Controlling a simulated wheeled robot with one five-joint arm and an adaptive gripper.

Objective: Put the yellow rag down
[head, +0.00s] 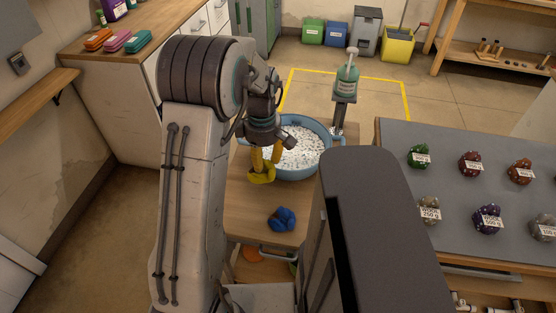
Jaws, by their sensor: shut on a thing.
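The yellow rag (262,176) is bunched up below my gripper (266,163), at the front left of the blue basin. My gripper points down and is shut on the rag. The rag shows outside the basin's rim, over the wooden top of the small table (245,205). I cannot tell whether it touches the wood. The blue basin (322,128) holds white suds, and my arm hides part of its left side.
A crumpled blue rag (282,218) lies nearer on the table. A soap dispenser (347,75) stands behind the basin. A grey-topped bench (450,187) with several labelled, coloured lumps is at right. Bare wood shows around the blue rag.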

